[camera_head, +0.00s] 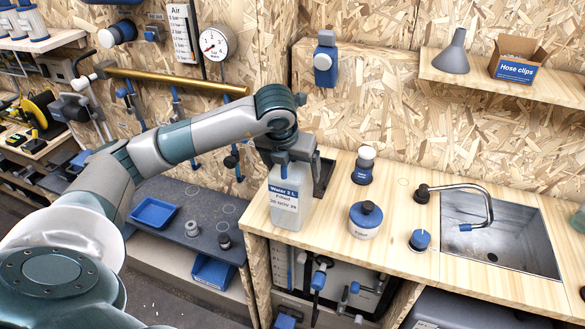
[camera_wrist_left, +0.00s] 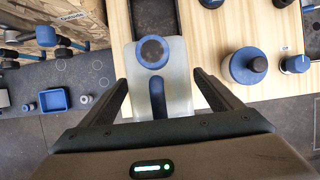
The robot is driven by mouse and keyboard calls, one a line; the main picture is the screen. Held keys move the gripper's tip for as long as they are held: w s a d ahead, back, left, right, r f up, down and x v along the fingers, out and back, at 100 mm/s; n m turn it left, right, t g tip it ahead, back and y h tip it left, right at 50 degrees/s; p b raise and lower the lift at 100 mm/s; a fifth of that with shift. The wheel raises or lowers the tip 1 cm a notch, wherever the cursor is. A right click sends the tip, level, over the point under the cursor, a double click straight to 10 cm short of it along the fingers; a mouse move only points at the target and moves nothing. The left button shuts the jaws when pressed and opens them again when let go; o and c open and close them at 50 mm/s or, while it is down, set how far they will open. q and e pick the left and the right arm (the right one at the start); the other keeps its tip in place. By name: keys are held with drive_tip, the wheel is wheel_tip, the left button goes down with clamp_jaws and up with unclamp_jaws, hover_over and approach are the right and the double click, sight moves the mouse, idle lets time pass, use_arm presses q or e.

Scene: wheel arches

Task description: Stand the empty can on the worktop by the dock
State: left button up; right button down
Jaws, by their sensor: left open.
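A whitish translucent can (camera_head: 285,205) stands upright at the left end of the wooden worktop (camera_head: 335,240). Its label reads "Water 2 L" and "Filled" with a date. My left gripper (camera_head: 287,158) is right above it, pointing down, with its jaws open. In the left wrist view, the can (camera_wrist_left: 178,95) with its round blue cap and blue handle lies between my two spread fingers (camera_wrist_left: 163,88). A dark recess (camera_head: 323,178), perhaps the dock, is in the worktop just behind the can. How full the can is cannot be told. My right gripper is out of view.
A blue-lidded jar (camera_head: 365,220), a blue knob (camera_head: 419,240) and a white-and-blue bottle (camera_head: 363,165) stand right of the can. Further right are a tap (camera_head: 470,190) and sink (camera_head: 510,240). A lower dark bench with a blue tray (camera_head: 153,212) lies left.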

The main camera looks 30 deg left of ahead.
use_arm(q)
drive_tip(key=shift+s+r+b, duration=0.15)
drive_tip(key=shift+r+b, duration=0.15)
drive_tip(key=shift+r, duration=0.05)
drive_tip(key=b+v, duration=0.3)
drive_tip(key=v, duration=0.6)
drive_tip(key=shift+s+r, duration=0.15)
drive_tip(key=shift+r, duration=0.15)
drive_tip(key=shift+v, duration=0.85)
drive_tip(key=shift+d, duration=0.1)
drive_tip(key=shift+s+f, duration=0.1)
